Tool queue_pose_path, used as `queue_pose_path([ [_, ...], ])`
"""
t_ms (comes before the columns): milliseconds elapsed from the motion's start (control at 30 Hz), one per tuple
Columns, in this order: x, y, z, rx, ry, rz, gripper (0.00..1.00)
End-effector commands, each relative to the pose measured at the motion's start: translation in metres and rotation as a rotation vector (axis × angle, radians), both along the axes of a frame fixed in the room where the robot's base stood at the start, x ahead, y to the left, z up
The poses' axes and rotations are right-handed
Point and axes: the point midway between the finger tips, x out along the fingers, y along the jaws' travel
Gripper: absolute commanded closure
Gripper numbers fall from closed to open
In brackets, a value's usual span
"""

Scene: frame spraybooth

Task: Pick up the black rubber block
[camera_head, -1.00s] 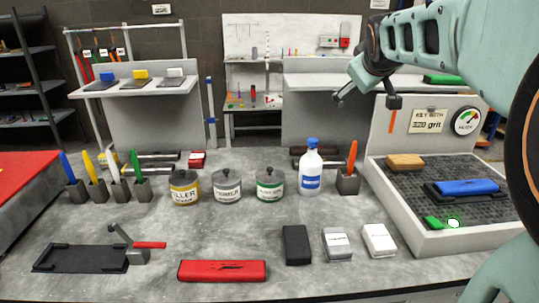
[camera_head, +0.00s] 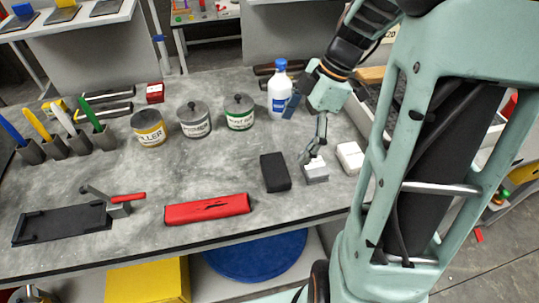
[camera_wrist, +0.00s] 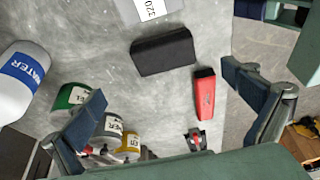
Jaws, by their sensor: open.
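The black rubber block (camera_head: 275,172) lies flat on the grey bench, left of a grey block with a white label (camera_head: 316,170). In the wrist view the black block (camera_wrist: 163,52) shows whole, in the upper middle, beyond the gap between my fingers. My gripper (camera_head: 300,132) is open and empty above the bench, behind and slightly right of the black block, in front of the white bottle. Nothing touches the black block.
A white block (camera_head: 349,157) lies right of the grey one. A red sanding block (camera_head: 207,208) lies left front. The white water bottle (camera_head: 281,92) stands close behind my gripper, with several cans, including a green-labelled one (camera_head: 239,114), to the left. Bench left of the black block is clear.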

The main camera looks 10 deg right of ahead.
Motion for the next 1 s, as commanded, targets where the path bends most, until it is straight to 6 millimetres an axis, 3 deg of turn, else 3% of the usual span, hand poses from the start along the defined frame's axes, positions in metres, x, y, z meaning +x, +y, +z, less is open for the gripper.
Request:
queue_pose_path([
  [333, -0.003, 0.021, -0.042, 0.019, 0.003, 0.022, 0.0],
  [567, -0.004, 0.028, -0.058, 0.017, 0.003, 0.022, 0.0],
  [800, -0.006, 0.042, -0.09, 0.017, 0.003, 0.022, 0.0],
  [1000, -0.005, 0.046, -0.1, 0.016, 0.0, 0.02, 0.0],
])
